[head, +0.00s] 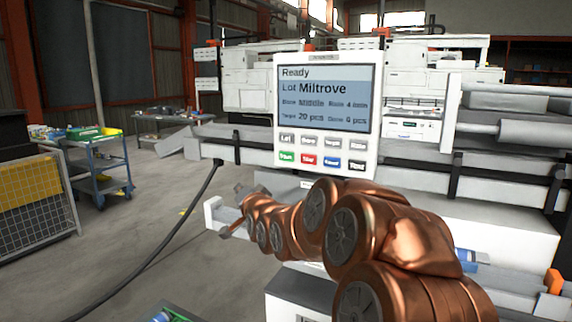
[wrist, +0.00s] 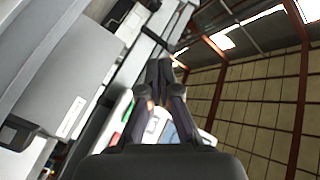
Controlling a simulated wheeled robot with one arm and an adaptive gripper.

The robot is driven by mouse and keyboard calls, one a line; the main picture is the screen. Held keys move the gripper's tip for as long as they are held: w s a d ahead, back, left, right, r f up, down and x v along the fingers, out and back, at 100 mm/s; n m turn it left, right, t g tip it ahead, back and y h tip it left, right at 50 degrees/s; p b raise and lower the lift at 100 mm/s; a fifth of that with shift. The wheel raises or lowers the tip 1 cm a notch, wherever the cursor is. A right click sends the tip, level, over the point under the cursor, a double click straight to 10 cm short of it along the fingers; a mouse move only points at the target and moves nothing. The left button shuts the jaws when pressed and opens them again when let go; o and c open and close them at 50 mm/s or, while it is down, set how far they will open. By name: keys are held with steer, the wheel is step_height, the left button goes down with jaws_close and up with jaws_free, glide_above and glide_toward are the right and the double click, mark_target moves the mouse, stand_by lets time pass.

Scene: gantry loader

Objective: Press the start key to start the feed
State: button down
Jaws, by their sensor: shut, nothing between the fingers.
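The control panel (head: 325,60) is white, with a lit screen (head: 320,98) reading "Ready", "Lot Miltrove", "20 pcs" and "0 pcs". Below the screen are two rows of keys. The green start key (head: 286,157) is at the left of the lower row, beside a red stop key (head: 308,160). My gripper (head: 240,188) is below and left of the panel, apart from the keys. In the wrist view my gripper (wrist: 160,70) is shut and empty, its fingertips together. Part of the panel (wrist: 118,108) shows behind the fingers there, partly hidden.
The loader's grey rails and white machine body (head: 500,220) run behind and right of the panel. A black cable (head: 170,240) hangs at left.

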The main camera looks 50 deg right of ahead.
steer(key=s+d+r+m+t+h, duration=0.2)
steer(key=d+r+m+h, duration=0.1)
steer(key=d, duration=0.4)
steer(key=shift+d+r+b, duration=0.2)
steer(key=shift+r+b, duration=0.15)
steer(key=shift+r, duration=0.55)
steer(key=p, duration=0.4)
glide_toward(279, 154)
steer(key=shift+a+x, duration=0.15)
steer(key=shift+x, duration=1.1)
steer(key=shift+a+x, duration=0.15)
steer(key=shift+x, duration=1.15)
steer(key=shift+w+d+r, duration=0.15)
steer(key=shift+w+d, duration=0.1)
steer(key=shift+d, duration=0.15)
